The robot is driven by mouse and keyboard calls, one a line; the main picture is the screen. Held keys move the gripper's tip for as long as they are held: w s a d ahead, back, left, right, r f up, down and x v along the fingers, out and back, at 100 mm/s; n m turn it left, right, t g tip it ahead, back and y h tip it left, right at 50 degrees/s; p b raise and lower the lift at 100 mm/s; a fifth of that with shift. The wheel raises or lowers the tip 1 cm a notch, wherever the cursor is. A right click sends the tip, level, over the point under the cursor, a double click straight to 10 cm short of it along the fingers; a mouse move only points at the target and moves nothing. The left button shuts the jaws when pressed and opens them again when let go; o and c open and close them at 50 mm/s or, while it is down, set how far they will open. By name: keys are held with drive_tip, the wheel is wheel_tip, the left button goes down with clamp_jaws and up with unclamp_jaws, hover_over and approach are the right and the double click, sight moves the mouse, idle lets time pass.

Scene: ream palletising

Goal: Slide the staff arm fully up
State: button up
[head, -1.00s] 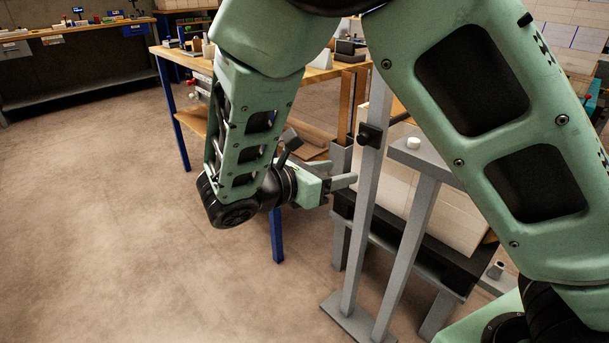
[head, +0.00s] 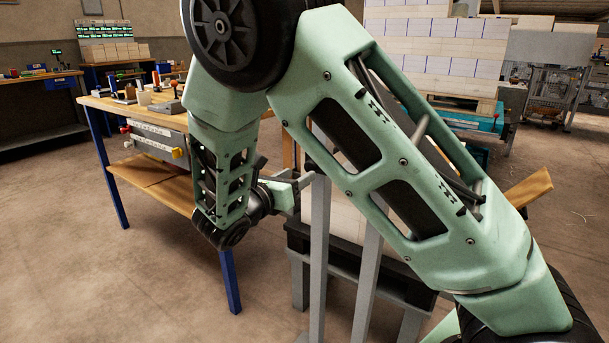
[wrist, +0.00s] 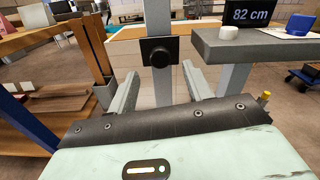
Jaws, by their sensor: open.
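The staff is a grey upright post (head: 318,240), also central in the wrist view (wrist: 158,18). A black knob on a square black plate (wrist: 160,51) sits on its face. My gripper (wrist: 160,78) is open, with one grey finger on each side of the post, below the knob in the wrist picture. No contact with the knob shows. In the head view my gripper (head: 307,181) is at the post's upper part, and my arm hides much of the staff. Which piece is the sliding arm is unclear.
A grey flat bar (wrist: 262,47) with a white cap (wrist: 229,33) stands right of the post. A display (wrist: 256,14) behind reads 82 cm. A wooden workbench with blue legs (head: 109,180) is at the left. The floor in front of it is clear.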

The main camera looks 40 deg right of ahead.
sight(309, 168)
drive_tip(key=shift+x, duration=2.05)
drive_tip(key=shift+c, duration=0.3)
clamp_jaws()
wheel_tip(309, 168, up, 29)
drive_tip(key=p, duration=2.6)
drive_tip(key=shift+f+p, duration=0.2)
drive_tip(key=shift+p, duration=0.2)
drive_tip(key=shift+o, duration=0.3)
unclamp_jaws()
drive_tip(key=shift+r, duration=0.1)
drive_tip(key=b+v, duration=0.2)
drive_tip(key=v, duration=1.5)
drive_tip(key=shift+a, duration=0.2)
